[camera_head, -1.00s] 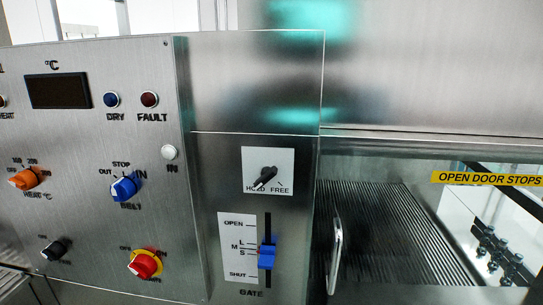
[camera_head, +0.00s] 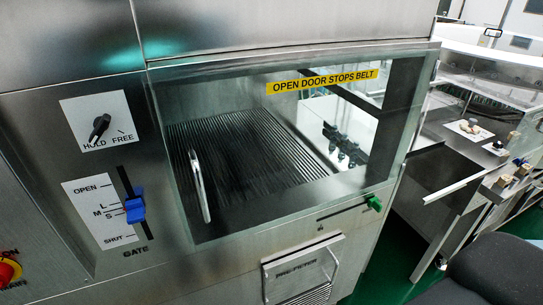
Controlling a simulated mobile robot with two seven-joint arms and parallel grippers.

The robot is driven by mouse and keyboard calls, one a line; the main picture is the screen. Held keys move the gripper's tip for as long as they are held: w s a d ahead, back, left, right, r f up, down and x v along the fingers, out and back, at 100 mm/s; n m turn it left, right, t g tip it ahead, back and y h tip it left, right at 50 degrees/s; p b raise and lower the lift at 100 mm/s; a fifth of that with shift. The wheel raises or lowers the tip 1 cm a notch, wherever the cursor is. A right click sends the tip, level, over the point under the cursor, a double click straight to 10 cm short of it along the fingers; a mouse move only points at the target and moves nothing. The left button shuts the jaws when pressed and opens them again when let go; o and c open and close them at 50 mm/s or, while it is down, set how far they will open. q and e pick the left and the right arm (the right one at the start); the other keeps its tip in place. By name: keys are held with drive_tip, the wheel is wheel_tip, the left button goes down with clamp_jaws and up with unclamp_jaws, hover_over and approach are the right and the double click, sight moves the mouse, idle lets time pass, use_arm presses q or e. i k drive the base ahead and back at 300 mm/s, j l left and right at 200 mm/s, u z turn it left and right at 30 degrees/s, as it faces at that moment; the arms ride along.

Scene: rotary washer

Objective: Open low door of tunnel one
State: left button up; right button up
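A steel machine fills most of the head view. Its clear door (camera_head: 262,178) bears a yellow label (camera_head: 322,81) reading "OPEN DOOR STOPS BELT" and a pale upright handle (camera_head: 199,186) near its left edge. The door looks shut, with a ribbed belt behind it. Below it is a small low panel (camera_head: 285,288) with a label that seems to read "PRE-FILTER" and a metal handle (camera_head: 333,265); it looks shut. I cannot tell which of these is the low door. Neither of my grippers is in view.
Left of the clear door are a HOLD/FREE knob (camera_head: 99,127) and a blue GATE slider (camera_head: 135,206). A green slider (camera_head: 373,202) sits below the door's right end. A bench (camera_head: 450,143) with small items stands to the right, past green floor (camera_head: 385,268).

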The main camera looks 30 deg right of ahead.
sight(284, 279)
drive_tip(key=k+l+z, duration=0.1)
drive_tip(key=z, duration=1)
drive_tip(key=i+l, duration=0.05)
